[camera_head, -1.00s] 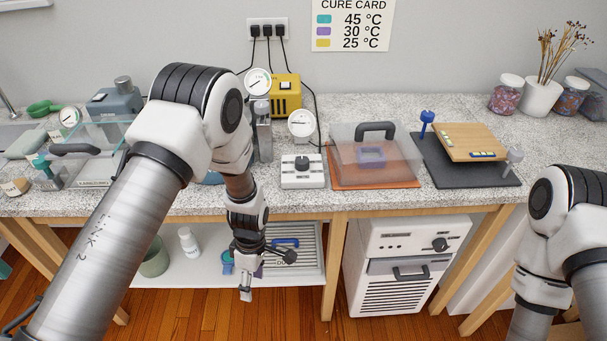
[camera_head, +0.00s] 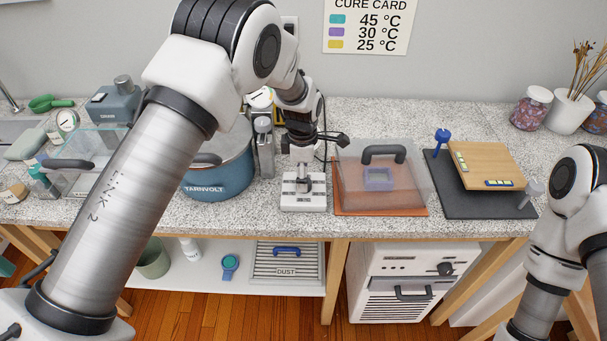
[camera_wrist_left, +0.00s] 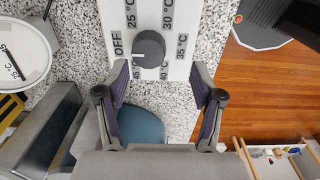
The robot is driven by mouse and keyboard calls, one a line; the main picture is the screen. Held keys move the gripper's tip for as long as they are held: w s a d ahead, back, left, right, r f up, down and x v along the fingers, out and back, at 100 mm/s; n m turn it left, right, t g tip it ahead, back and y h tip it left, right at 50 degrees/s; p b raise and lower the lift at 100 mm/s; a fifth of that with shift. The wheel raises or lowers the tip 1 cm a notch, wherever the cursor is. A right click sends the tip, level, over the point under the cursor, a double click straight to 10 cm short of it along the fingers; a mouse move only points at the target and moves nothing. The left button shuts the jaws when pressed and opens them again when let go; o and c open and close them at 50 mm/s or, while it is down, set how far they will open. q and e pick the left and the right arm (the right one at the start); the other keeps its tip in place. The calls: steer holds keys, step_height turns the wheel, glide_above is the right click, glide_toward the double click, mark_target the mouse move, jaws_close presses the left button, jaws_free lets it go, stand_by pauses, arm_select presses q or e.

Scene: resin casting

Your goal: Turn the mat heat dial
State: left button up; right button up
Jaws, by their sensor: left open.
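The heat control is a white box (camera_head: 304,201) on the counter, left of the orange mat (camera_head: 380,211). In the left wrist view its white face (camera_wrist_left: 177,70) carries OFF and several temperature labels around a dark grey round dial (camera_wrist_left: 148,48). My left gripper (camera_head: 304,170) is above the box, pointing down, and partly hides the dial in the head view. In the left wrist view my left gripper (camera_wrist_left: 160,75) is open and empty, its fingertips apart on either side near the dial. My right gripper is out of view.
A clear cover (camera_head: 410,175) with a dark handle sits on the orange mat. A dark mat (camera_head: 455,198) with a wooden board (camera_head: 487,166) lies further right.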

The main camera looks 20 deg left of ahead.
arm_select(q)
steer(key=f, duration=0.1)
steer(key=w+f, duration=0.1)
steer(key=f, duration=0.1)
steer(key=w+f, duration=0.1)
steer(key=shift+w+f, duration=0.1)
steer(key=shift+f, duration=0.05)
steer(key=shift+s+r, duration=0.4)
steer(key=shift+s, duration=0.05)
steer(key=c, duration=0.5)
steer(key=shift+s, duration=0.1)
steer(key=c, duration=0.6)
steer(key=shift+f, duration=0.15)
steer(key=shift+c, duration=0.2)
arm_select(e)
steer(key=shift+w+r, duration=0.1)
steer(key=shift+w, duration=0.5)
